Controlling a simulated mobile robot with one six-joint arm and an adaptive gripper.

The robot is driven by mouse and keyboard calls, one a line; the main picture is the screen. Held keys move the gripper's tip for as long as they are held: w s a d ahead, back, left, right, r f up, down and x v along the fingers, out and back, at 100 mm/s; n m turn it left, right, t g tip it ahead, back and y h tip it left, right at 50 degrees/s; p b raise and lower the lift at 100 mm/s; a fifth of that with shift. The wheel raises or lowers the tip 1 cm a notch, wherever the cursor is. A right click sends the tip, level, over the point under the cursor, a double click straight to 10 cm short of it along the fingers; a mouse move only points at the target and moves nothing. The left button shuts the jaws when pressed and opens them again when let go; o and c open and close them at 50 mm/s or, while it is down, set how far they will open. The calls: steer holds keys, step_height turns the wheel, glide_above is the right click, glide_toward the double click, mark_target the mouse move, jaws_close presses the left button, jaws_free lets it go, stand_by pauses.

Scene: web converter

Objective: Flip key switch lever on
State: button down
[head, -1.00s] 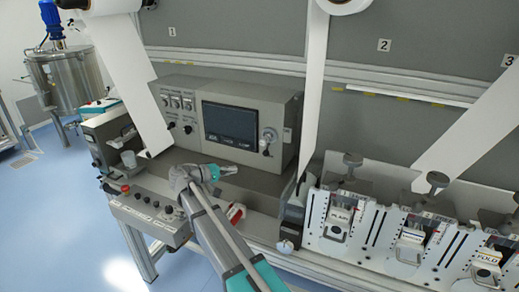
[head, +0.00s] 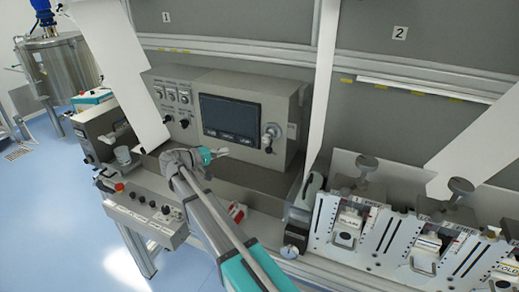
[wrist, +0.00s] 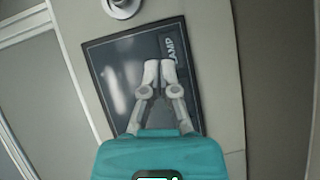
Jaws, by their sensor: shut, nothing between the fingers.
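The key switch (head: 271,131) is a round silver disc with a short lever, on the grey control panel to the right of the dark screen (head: 230,118). A dark knob end hangs at its lower side. In the wrist view a round silver fitting (wrist: 122,6), likely this switch, is cut off by the top edge. My gripper (head: 222,152) is in front of the panel, below and left of the switch, not touching it. In the wrist view its fingers (wrist: 160,70) are together and empty, over the dark screen (wrist: 115,85).
A row of small switches and knobs (head: 172,97) lies left of the screen. A white web strip (head: 322,90) runs down right of the panel. A button console (head: 140,212) is at lower left, and white clamp units (head: 345,225) stand at right.

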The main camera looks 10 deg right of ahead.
steer(key=shift+d, duration=0.2)
steer(key=s+d+b+x, duration=0.1)
steer(key=s+x, duration=0.1)
steer(key=x, duration=1)
steer(key=shift+s+d+f+b, duration=0.2)
steer(key=shift+d+f+b, duration=0.1)
steer(key=shift+d+b, duration=0.1)
steer(key=shift+d+f, duration=0.1)
steer(key=shift+d, duration=0.1)
